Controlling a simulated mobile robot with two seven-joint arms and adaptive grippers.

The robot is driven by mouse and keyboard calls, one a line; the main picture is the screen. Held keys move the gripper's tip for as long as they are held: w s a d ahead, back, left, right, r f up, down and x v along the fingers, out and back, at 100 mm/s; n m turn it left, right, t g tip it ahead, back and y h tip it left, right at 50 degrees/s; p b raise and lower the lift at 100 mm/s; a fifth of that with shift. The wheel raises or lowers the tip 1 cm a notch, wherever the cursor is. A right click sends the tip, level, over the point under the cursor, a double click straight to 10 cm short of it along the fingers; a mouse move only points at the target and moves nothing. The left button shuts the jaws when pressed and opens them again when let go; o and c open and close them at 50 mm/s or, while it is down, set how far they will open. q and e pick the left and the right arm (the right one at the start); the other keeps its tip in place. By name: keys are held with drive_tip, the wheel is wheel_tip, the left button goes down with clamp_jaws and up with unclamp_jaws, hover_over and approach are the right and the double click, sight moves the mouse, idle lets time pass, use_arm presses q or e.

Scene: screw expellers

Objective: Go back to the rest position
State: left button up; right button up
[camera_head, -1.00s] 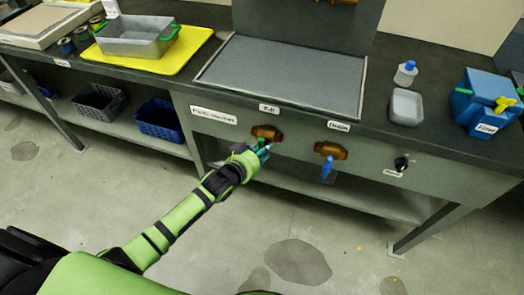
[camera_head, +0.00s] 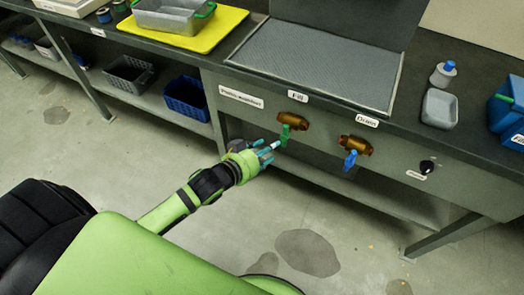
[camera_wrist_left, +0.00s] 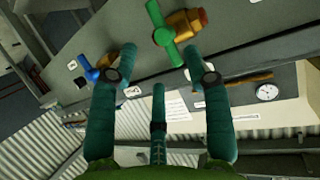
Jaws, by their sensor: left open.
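My left gripper (camera_head: 268,153) is open and empty in front of the bench panel. It is just below and left of the green handle (camera_head: 284,134) of the Fill valve (camera_head: 293,121). In the left wrist view, the gripper's teal fingers (camera_wrist_left: 158,62) are spread, and the green handle (camera_wrist_left: 163,38) lies beyond their tips, not between them. The blue handle (camera_head: 350,160) of the Drain valve hangs to the right; it also shows in the wrist view (camera_wrist_left: 91,71). My right gripper is out of view.
A black knob (camera_head: 426,167) sits on the panel's right. Baskets, including a blue one (camera_head: 187,98), stand on the lower shelf. The floor in front is clear.

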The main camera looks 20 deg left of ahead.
use_arm(q)
drive_tip(key=shift+v, duration=0.9)
drive_tip(key=s+a+f+n+g+y, duration=0.1)
drive_tip(key=s+a+f+g+y, duration=0.3)
drive_tip(key=f, duration=0.8)
drive_tip(key=s+a+f+g+h, duration=0.15)
drive_tip(key=s+f, duration=0.45)
drive_tip(key=f, duration=0.7)
drive_tip(key=s+f+g, duration=0.2)
drive_tip(key=s+f, duration=0.3)
drive_tip(key=s, duration=0.4)
drive_tip(key=s+d+f+g+y, duration=0.1)
drive_tip(key=s+f+g, duration=0.1)
drive_tip(key=s+f, duration=0.3)
drive_tip(key=s+d+f+g, duration=0.1)
drive_tip(key=s+f, duration=0.4)
drive_tip(key=s, duration=0.8)
drive_tip(key=shift+g+p, duration=0.3)
drive_tip(key=shift+g, duration=0.35)
drive_tip(key=shift+s+d+f+y, duration=0.1)
drive_tip(key=shift+y, duration=0.15)
